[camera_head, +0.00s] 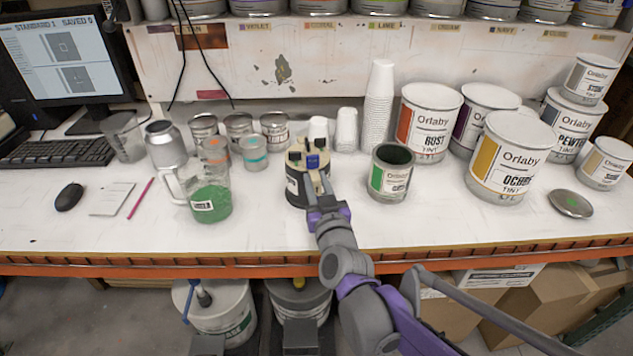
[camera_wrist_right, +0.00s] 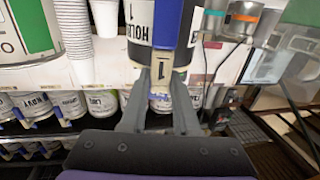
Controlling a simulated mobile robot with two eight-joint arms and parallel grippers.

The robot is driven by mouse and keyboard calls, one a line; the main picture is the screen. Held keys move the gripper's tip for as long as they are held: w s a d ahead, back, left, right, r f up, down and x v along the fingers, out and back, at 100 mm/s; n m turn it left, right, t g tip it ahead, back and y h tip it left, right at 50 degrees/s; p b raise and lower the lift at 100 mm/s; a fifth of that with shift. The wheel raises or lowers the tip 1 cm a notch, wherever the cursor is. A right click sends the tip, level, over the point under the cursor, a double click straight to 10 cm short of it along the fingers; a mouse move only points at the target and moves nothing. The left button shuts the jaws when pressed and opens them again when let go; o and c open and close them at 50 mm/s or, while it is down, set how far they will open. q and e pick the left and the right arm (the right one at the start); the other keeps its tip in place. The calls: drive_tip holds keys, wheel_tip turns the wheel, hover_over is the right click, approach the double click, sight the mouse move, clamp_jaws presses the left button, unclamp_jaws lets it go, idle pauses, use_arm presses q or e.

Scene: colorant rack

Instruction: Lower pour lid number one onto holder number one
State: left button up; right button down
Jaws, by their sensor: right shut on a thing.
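Holder number one (camera_head: 293,188) is a dark, round container with a white label, standing upright mid-table. Part of its HOLD label (camera_wrist_right: 140,20) shows in the right wrist view. A pour lid (camera_head: 298,160) with a tan top and dark and blue upright parts is over the holder's top. I cannot tell whether it is fully seated. My right gripper (camera_head: 314,172) reaches in from the front and is shut on the lid's tab. In the right wrist view, the fingers (camera_wrist_right: 162,75) flank the tab marked 1 (camera_wrist_right: 161,68). My left gripper is not in view.
An open green-labelled can (camera_head: 376,183) stands close right of the holder. A jug of green colorant (camera_head: 210,203) is to the left. Small cans (camera_head: 240,130) and cup stacks (camera_head: 380,95) are behind. The front table strip (camera_head: 265,235) is clear.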

drive_tip(key=c, duration=0.6)
unclamp_jaws()
drive_tip(key=s, duration=0.3)
drive_tip(key=s+d, duration=0.1)
drive_tip(key=s, duration=0.3)
drive_tip(key=s+d, duration=0.1)
drive_tip(key=s, duration=0.2)
drive_tip(key=shift+s+p, duration=0.3)
drive_tip(key=shift+s, duration=0.05)
drive_tip(key=s+d+f+g+h+p, duration=0.1)
drive_tip(key=s+d+f+g+p, duration=0.1)
drive_tip(key=s, duration=0.4)
drive_tip(key=s+d+f+m+g+h+p, duration=0.1)
drive_tip(key=s+d+f+g+p, duration=0.2)
drive_tip(key=s+d+f+g, duration=0.2)
drive_tip(key=s+d+f+m+g+h+p, duration=0.1)
drive_tip(key=s+d+f+g+p, duration=0.1)
drive_tip(key=s+d+f+g, duration=0.2)
drive_tip(key=shift+s+d+f+g+p, duration=0.1)
drive_tip(key=shift+s+d+g+p, duration=0.15)
drive_tip(key=shift+s+d, duration=0.55)
drive_tip(key=shift+s+d+f+g+p, duration=0.1)
drive_tip(key=shift+s+d+g, duration=0.35)
drive_tip(key=shift+s, duration=0.5)
